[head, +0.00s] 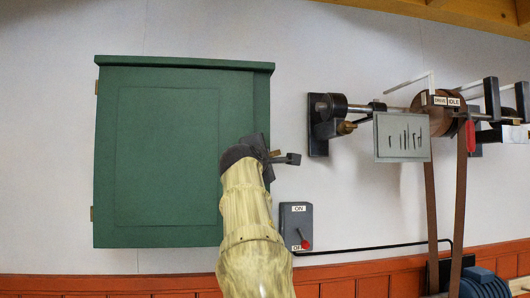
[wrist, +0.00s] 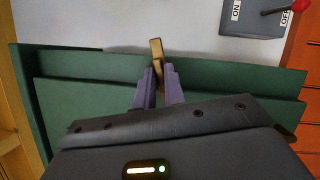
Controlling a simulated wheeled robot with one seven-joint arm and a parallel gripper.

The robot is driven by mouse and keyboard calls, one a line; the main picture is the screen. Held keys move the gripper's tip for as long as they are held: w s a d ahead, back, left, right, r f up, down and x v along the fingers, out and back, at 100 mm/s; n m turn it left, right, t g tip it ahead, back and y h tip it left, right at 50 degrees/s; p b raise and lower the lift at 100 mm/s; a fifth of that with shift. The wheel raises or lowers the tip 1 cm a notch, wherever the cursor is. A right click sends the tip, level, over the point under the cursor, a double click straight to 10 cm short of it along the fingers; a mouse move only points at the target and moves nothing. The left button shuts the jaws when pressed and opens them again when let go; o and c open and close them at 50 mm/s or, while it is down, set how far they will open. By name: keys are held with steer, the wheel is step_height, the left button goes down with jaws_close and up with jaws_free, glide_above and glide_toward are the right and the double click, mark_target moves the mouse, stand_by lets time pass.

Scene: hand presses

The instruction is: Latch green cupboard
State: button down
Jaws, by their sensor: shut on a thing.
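The green cupboard (head: 150,160) hangs on the white wall at left in the head view, its door closed or nearly so, with brass hinges on its left edge. In the wrist view the cupboard (wrist: 85,92) lies across the picture. A small brass latch piece (wrist: 156,50) stands at the cupboard's edge between my finger tips. My gripper (wrist: 158,84) is shut on this brass latch. In the head view my gripper (head: 272,156) is at the cupboard's right edge, and my arm hides the lower right corner.
A grey ON/OFF switch box (head: 296,225) with a red lever is on the wall, right of my arm. A shaft with a brown pulley (head: 431,108), belts and a hanging grey plate (head: 402,137) is farther right. A blue motor (head: 482,284) sits at lower right.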

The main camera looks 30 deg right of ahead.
steer(key=shift+r+m+g+p, duration=0.1)
steer(key=shift+m+g+p, duration=0.7)
steer(key=shift+m, duration=0.8)
steer(key=c, duration=1.5)
jaws_free()
steer(key=b+v, duration=0.4)
steer(key=v, duration=0.4)
steer(key=b+v, duration=0.4)
steer(key=v, duration=0.5)
steer(key=shift+s+d+b, duration=0.1)
steer(key=shift+s+b, duration=0.2)
steer(key=shift+s, duration=0.1)
steer(key=shift+t+y, duration=0.3)
steer(key=shift+y, duration=0.1)
